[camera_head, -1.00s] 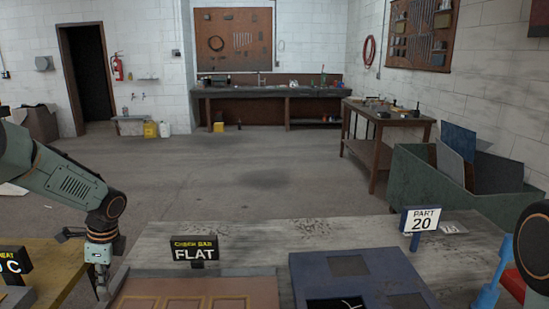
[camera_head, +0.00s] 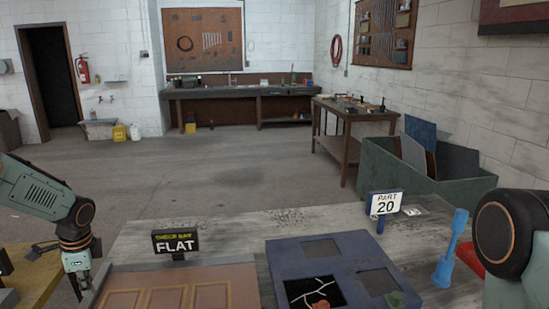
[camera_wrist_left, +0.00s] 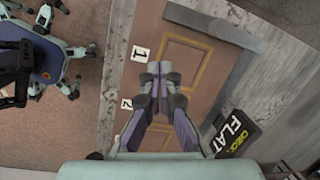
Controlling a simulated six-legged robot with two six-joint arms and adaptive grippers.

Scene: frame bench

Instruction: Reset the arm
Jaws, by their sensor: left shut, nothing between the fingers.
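My left gripper (camera_head: 80,284) hangs from my left arm, pointing down, at the left end of the brown panelled board. Its fingers are shut with nothing between them; in the left wrist view the closed fingertips (camera_wrist_left: 160,70) show over the brown board (camera_wrist_left: 185,58), and I cannot tell how high above it. The same board (camera_head: 205,275) lies in front of the FLAT sign (camera_head: 175,242) in the head view. Only a rounded dark joint of my right arm shows at the right edge; the right gripper is out of view.
A blue frame (camera_head: 345,262) with several square openings lies right of the board; one opening has pale branching lines. A PART 20 sign (camera_head: 385,204) and a blue upright tool (camera_head: 451,250) stand right of it. A green bin (camera_head: 420,180) is behind.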

